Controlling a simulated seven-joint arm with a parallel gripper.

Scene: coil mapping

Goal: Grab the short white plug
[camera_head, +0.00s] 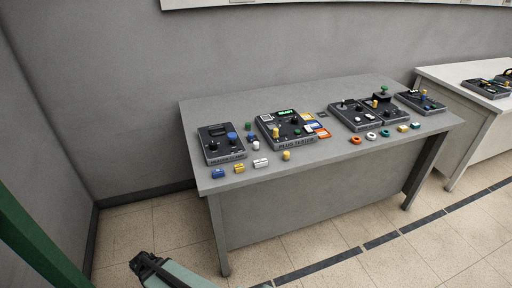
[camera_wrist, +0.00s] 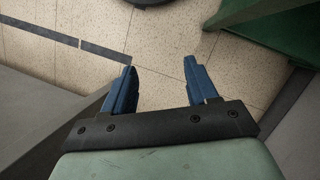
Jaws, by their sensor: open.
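A short white plug (camera_head: 256,146) stands on the grey table (camera_head: 350,90), between the left device and the plug tester. A longer white cylinder (camera_head: 261,163) lies nearer the table's front edge. My gripper (camera_wrist: 161,78) is open in the wrist view, its two blue fingers wide apart with only floor between them. In the head view, part of my arm's end shows at the bottom, in front of and below the table, well away from the plug. The wrist view does not show the plug.
Beside the white plug are a blue plug (camera_head: 251,137) and a green plug (camera_head: 248,126). The plug tester (camera_head: 290,130) is to its right and a black device (camera_head: 220,144) to its left. Blue (camera_head: 218,173) and yellow (camera_head: 287,155) pieces lie along the front.

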